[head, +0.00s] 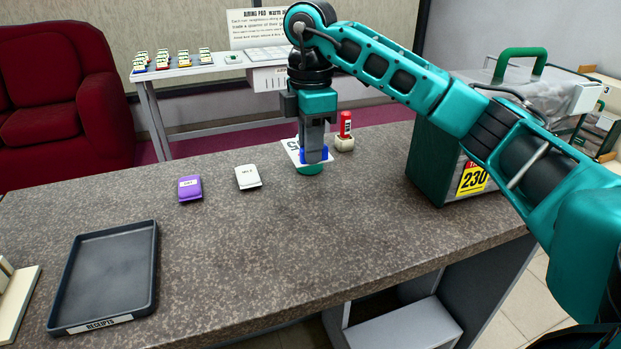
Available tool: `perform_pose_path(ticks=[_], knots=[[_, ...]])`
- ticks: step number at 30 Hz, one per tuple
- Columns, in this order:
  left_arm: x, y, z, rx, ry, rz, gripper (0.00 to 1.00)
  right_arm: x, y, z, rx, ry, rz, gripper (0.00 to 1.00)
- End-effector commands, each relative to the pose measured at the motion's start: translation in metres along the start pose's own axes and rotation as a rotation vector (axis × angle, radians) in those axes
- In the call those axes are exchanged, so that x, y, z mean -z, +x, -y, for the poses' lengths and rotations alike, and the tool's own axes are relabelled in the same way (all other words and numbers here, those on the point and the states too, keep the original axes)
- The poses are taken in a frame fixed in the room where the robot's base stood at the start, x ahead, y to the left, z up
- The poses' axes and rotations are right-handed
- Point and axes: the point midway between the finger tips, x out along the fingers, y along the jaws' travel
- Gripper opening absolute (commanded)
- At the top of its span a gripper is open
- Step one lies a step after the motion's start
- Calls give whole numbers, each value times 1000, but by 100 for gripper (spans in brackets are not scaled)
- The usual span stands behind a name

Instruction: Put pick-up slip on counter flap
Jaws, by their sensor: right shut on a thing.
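A white pick-up slip (291,150) with large dark figures, partly cut off from sight, shows at my right gripper (314,155) in the head view. This gripper points straight down over the far part of the speckled counter (330,230), and its blue fingertips are shut on the slip. A green rounded piece (309,170) shows just under the fingertips; how it joins the slip is hidden. I cannot tell whether the slip touches the counter. I cannot make out a separate counter flap. My left gripper is out of view.
A red stamp (346,123) on a pale base stands close right of the gripper. A purple block (190,188) and a white block (248,177) lie left. A dark receipts tray (106,275) is front left.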

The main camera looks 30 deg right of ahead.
Motion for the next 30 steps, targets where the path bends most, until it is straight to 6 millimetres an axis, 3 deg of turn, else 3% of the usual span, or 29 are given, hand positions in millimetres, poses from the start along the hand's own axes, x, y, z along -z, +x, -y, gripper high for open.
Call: perform_pose_path(ticks=[3,12,22,30], knots=[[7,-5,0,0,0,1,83,0,-37,-1,-4,0,0,0],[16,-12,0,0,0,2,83,0,-74,0,0,0,1,0],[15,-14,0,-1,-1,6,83,2,-74,1,2,-73,2,0],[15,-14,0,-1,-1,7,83,11,-56,5,5,-541,16,0]])
